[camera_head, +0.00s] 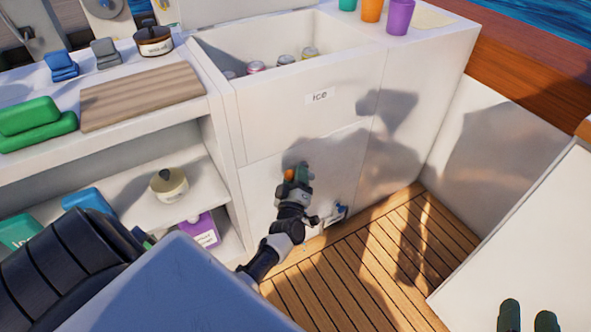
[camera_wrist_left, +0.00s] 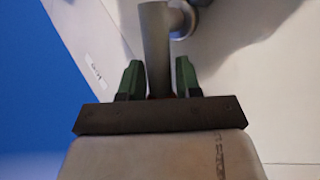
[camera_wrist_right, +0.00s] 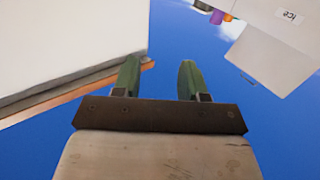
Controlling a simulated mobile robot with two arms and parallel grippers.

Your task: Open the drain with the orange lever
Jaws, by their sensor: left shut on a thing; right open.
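The orange lever (camera_head: 289,174) shows as a small orange patch on the lower front of the white ice cabinet, beside my left gripper (camera_head: 298,172). The gripper's green fingers are shut on it. In the left wrist view, a grey bent metal bar (camera_wrist_left: 157,45) runs between the fingers of my left gripper (camera_wrist_left: 159,80); only a trace of reddish colour shows at its near end. My gripper hides most of the lever in the head view. My right gripper (camera_head: 527,318) is open and empty at the bottom right, above a white surface; it also shows in the right wrist view (camera_wrist_right: 157,80).
A blue-handled fitting (camera_head: 341,211) sits low on the cabinet, right of my left gripper. The cabinet's open bin (camera_head: 340,57) holds several cans. The wooden floor (camera_head: 380,260) is clear.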

